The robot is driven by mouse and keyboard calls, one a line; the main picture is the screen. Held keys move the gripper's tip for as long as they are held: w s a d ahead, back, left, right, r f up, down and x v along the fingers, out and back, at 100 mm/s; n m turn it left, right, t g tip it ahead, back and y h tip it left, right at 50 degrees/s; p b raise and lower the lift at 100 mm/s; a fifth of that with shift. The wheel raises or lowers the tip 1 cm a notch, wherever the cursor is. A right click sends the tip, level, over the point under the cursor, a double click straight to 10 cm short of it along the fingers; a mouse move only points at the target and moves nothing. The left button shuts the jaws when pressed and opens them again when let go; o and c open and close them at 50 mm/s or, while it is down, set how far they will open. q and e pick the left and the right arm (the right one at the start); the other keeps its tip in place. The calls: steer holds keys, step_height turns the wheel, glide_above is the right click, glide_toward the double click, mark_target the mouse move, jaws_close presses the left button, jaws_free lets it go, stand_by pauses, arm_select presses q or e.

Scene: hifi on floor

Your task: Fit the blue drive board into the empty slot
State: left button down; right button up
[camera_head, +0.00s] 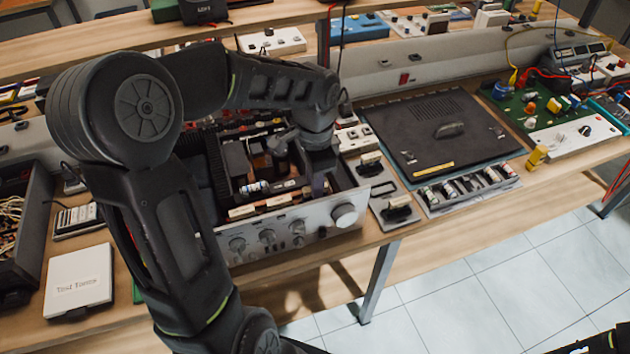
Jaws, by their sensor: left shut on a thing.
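The hifi amplifier (290,235) sits with its lid off on the bench, its silver front with knobs facing me. Its open inside shows dark heat sinks, capacitors and boards. My left gripper (318,184) points down into the right part of the open case. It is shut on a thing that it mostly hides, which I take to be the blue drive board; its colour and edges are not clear. The slot is hidden by the gripper and the case parts, so I cannot tell whether the board touches it.
A black lid panel (440,131) lies right of the amplifier, with a grey parts tray (468,190) in front of it. A white box (78,280) lies at left. A green circuit board (545,108) with wires is at far right. Shelves stand behind.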

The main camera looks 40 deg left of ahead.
arm_select(q)
steer(key=shift+f+b, duration=0.35)
steer(key=shift+f, duration=0.2)
stand_by(0.5)
steer(key=c, duration=1.3)
jaws_free()
step_height(320, 180, up, 8)
steer(key=shift+f+b, duration=0.1)
steer(key=shift+b, duration=0.3)
